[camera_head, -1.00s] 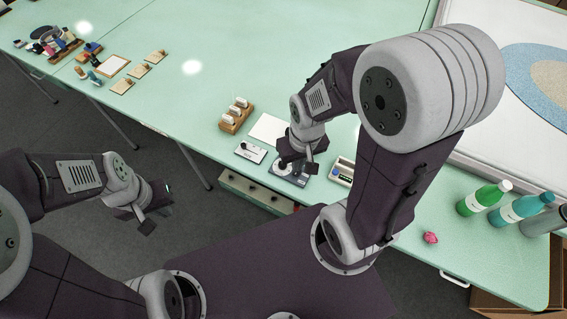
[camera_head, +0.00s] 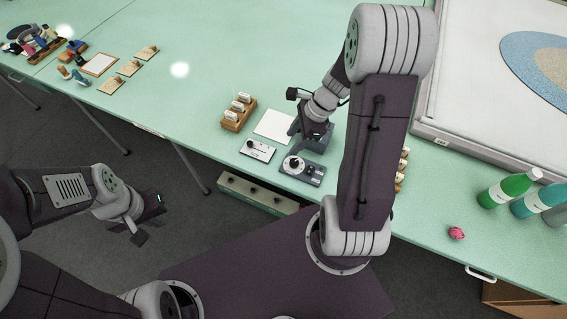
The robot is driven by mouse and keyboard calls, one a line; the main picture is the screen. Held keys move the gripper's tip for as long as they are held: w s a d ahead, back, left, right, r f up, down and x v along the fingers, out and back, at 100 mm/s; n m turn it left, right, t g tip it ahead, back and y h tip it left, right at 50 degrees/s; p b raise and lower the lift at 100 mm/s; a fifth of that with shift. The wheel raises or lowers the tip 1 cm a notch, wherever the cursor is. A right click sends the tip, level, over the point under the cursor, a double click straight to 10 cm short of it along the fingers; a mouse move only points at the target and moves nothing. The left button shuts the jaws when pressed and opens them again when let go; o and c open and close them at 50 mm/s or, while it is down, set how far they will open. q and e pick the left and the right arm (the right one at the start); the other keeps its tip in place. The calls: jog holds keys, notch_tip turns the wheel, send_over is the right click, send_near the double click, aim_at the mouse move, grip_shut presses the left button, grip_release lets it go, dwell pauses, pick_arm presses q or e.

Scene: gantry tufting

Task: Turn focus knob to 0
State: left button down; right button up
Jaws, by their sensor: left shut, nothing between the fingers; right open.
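A dark grey control unit (camera_head: 301,170) lies near the table's front edge. It has a round white dial with a black knob (camera_head: 294,163) and a smaller black knob (camera_head: 311,171) to its right. A small white panel (camera_head: 258,151) with a dark knob lies to its left. Which knob is the focus knob, and its setting, are too small to read. My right gripper (camera_head: 301,146) is open just behind the dial, pointing down, and appears clear of it. My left gripper (camera_head: 137,229) is shut and empty, off the table over the floor.
A wooden rack (camera_head: 237,119) with white pieces and a white sheet (camera_head: 274,126) lie behind the panels. Bottles (camera_head: 507,189) and a pink item (camera_head: 456,233) are at the right. A box with knobs (camera_head: 243,189) sits below the table edge.

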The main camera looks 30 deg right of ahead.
aim_at(295, 161)
jog(key=s+d+f+m, duration=0.1)
jog(key=s+d+f, duration=0.2)
jog(key=d, duration=0.1)
jog(key=b+x, duration=0.1)
jog(key=x, duration=0.1)
jog(key=b+x, duration=0.1)
jog(key=x, duration=0.2)
jog(key=b+x, duration=0.1)
jog(key=x, duration=0.2)
jog(key=shift+w, duration=0.35)
jog(key=shift+a+f, duration=0.1)
jog(key=shift+f, duration=0.15)
pick_arm(q)
jog(key=f, duration=0.2)
jog(key=s+f, duration=0.1)
jog(key=f, duration=0.1)
jog(key=shift+d, duration=0.4)
pick_arm(e)
jog(key=shift+w+a, duration=0.1)
pick_arm(q)
jog(key=shift+r, duration=0.15)
pick_arm(e)
grip_shut()
